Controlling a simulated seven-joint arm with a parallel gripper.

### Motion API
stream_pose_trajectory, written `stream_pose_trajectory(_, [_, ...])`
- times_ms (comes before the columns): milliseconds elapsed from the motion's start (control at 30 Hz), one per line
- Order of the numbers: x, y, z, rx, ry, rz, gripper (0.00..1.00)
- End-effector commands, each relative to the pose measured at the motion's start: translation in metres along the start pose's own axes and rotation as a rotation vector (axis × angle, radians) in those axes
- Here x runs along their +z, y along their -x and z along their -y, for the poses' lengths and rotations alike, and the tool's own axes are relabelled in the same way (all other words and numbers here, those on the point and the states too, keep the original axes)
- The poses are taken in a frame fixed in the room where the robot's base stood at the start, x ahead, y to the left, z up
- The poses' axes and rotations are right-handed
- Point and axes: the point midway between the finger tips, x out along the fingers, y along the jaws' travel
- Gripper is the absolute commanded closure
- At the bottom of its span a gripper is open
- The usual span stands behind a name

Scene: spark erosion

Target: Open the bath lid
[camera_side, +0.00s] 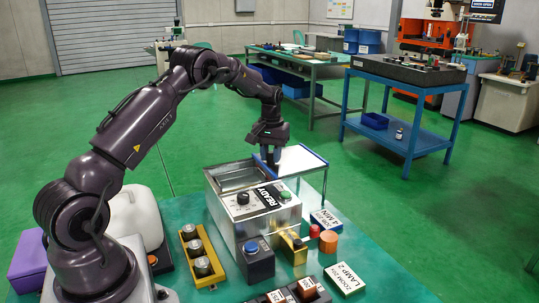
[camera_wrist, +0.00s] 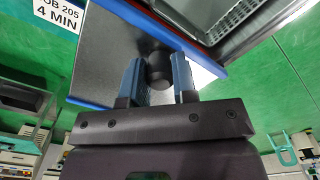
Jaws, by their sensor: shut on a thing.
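The steel bath (camera_side: 228,196) stands on the green table in the side view, and part of its steel interior shows from above. A flat pale plate with blue edging (camera_side: 305,160) is at its far right side. In the wrist view this grey blue-edged plate (camera_wrist: 110,50) lies beneath my gripper. My gripper (camera_side: 270,158) points down at the plate's left part, near the bath. In the wrist view my gripper (camera_wrist: 159,80) has its blue fingers shut on a dark round knob (camera_wrist: 159,66). Whether the plate itself is the lid I cannot tell.
A metal mesh tray (camera_wrist: 190,18) shows beyond the blue edge. On the table are a yellow holder (camera_side: 203,262) with several cylinders, a blue-button box (camera_side: 254,258), an orange cylinder (camera_side: 328,242) and label signs (camera_side: 345,278). A blue cart (camera_side: 405,75) stands behind.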

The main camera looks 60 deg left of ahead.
Motion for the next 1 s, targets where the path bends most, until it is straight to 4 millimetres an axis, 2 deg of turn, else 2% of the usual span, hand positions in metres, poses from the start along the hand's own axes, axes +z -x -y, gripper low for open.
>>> stream_pose_trajectory(33, [0.0,0.001,-0.001,0.002,0.0,-0.002,0.72])
stream_pose_trajectory(133, [0.0,0.001,-0.001,0.002,0.0,-0.002,0.49])
stream_pose_trajectory(400, [0.0,0.001,0.0,0.001,0.0,-0.001,0.48])
stream_pose_trajectory(533, [-0.001,0.009,0.0,0.001,0.0,-0.004,0.48])
stream_pose_trajectory(667, [-0.001,0.03,0.0,0.002,0.0,-0.007,0.48])
stream_pose_trajectory(1000, [-0.001,0.103,0.0,0.002,0.0,-0.006,0.48])
